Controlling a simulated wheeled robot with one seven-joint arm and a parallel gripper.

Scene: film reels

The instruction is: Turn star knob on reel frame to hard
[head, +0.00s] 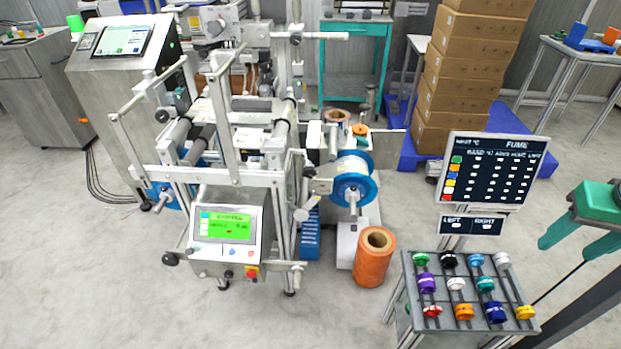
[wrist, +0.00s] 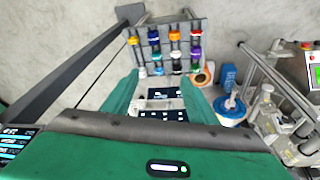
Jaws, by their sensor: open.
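The reel frame (head: 232,150) is a grey metal machine with rollers, standing left of centre in the head view. Small dark knobs sit on it, one at its lower left (head: 170,259) and one at its right side (head: 309,171). I cannot tell which is the star knob, and no hard marking is readable. A white reel with a blue flange (head: 352,188) is on its right side; a blue reel also shows in the wrist view (wrist: 231,112). My gripper (head: 567,247), green, is at the far right, well away from the frame. In the wrist view its fingers (wrist: 160,88) are apart and empty.
A rack of coloured spools (head: 441,300) stands at the front right, under a dark sign (head: 492,170). An orange roll (head: 375,257) stands on the floor between rack and frame. Stacked boxes (head: 470,75) are behind. A control panel (head: 225,227) fronts the frame. Floor before it is clear.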

